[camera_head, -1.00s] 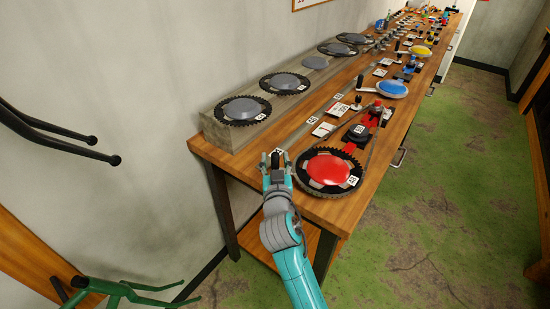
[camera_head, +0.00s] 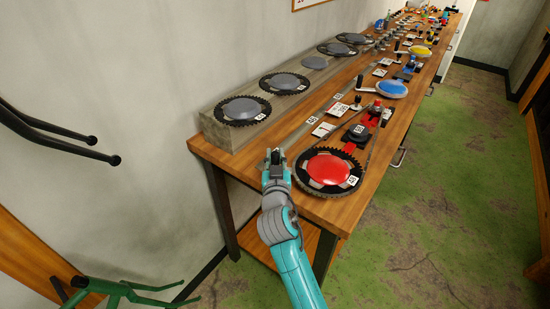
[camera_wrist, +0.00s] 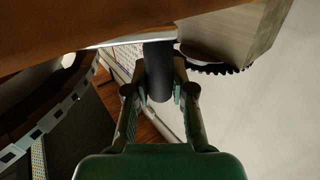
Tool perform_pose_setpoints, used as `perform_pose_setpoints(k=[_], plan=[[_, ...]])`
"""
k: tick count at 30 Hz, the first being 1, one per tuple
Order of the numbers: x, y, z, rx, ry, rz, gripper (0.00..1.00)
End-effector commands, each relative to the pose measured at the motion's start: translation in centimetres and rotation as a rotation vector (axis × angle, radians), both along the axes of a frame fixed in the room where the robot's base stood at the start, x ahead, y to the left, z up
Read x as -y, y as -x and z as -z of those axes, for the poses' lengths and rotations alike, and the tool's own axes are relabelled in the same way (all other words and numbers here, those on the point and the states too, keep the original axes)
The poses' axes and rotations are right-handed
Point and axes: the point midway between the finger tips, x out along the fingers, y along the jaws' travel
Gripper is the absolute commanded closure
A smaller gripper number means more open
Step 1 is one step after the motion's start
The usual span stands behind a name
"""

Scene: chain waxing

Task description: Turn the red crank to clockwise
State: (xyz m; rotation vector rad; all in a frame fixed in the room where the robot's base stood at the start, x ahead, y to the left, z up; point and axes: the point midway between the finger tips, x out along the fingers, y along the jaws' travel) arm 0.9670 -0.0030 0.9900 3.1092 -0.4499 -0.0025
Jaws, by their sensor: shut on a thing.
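The red crank (camera_head: 328,170) has a round red face and lies over a black chainring at the near end of the wooden workbench. A dark upright cylindrical handle stands to its left; in the wrist view it shows as a dark grey cylinder (camera_wrist: 158,72). My gripper (camera_head: 276,160) is at the near left corner of the bench, beside the chainring. In the wrist view my gripper (camera_wrist: 160,88) has its two fingers shut on the handle, one on each side. The link between handle and red face is hidden.
A blue crank (camera_head: 392,89) and a yellow one (camera_head: 420,50) lie farther along. A raised grey ledge (camera_head: 218,128) with several chainrings lines the wall side.

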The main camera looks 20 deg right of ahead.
Motion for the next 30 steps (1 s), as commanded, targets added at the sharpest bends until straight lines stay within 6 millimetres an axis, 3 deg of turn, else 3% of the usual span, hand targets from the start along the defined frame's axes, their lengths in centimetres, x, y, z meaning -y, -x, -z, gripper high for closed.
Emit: perform_pose_setpoints(k=[6,18,19,21,22,30], plan=[[0.52,-1.14,0.1,-0.003,0.0,0.081,1.0],[0.74,-1.34,0.09,0.0,0.0,0.105,1.0],[0.74,-1.34,0.09,0.0,0.0,0.105,0.72],[0.74,-1.34,0.08,0.0,0.0,0.105,0.54],[0.74,-1.34,0.07,0.0,0.0,0.105,0.5],[0.72,-1.31,0.01,0.001,0.0,0.105,0.5]])
